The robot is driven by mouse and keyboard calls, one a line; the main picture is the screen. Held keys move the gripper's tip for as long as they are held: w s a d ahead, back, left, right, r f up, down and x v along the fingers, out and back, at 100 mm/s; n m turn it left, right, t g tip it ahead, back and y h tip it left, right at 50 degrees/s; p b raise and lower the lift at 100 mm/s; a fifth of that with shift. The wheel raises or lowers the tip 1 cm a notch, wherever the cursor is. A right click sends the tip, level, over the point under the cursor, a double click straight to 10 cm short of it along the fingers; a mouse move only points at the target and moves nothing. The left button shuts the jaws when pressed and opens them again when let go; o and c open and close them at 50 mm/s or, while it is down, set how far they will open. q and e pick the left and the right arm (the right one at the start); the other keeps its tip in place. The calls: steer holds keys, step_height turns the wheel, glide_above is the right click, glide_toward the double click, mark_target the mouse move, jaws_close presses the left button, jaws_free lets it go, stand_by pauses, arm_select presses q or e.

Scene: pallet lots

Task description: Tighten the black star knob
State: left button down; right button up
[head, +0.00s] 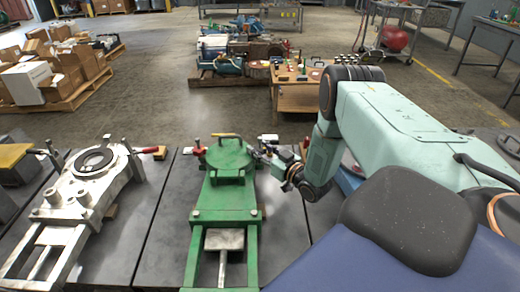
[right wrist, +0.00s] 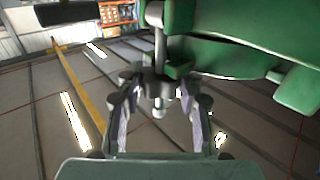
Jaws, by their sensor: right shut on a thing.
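The black star knob (right wrist: 157,86) is dark and lobed, on a metal bolt (right wrist: 155,30) beside a green casting. In the right wrist view my right gripper (right wrist: 158,100) has one finger on each side of the knob and is shut on it. In the head view the right gripper (head: 266,149) reaches in from the right to the right side of the green gate-like fixture (head: 228,216), near its round cover. The knob is largely hidden by the gripper there. My left gripper is not in view.
A silver fixture (head: 85,195) of similar shape lies on the grey table to the left. A red knob (head: 199,147) stands on the green fixture's left side, and a yellow handle (head: 226,136) on top. Pallets with boxes (head: 50,75) stand behind on open floor.

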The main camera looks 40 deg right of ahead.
steer(key=shift+a+h, duration=0.1)
steer(key=shift+h, duration=0.3)
steer(key=m+h+b, duration=0.1)
steer(key=m+h, duration=0.1)
steer(key=h, duration=0.1)
steer(key=shift+m+h, duration=0.3)
steer(key=shift+m, duration=0.1)
steer(key=shift+m+g+h+b, duration=0.9)
steer(key=shift+m+h, duration=0.5)
steer(key=shift+h, duration=1)
steer(key=o, duration=1.2)
steer(key=v, duration=1.2)
steer(key=shift+r, duration=0.3)
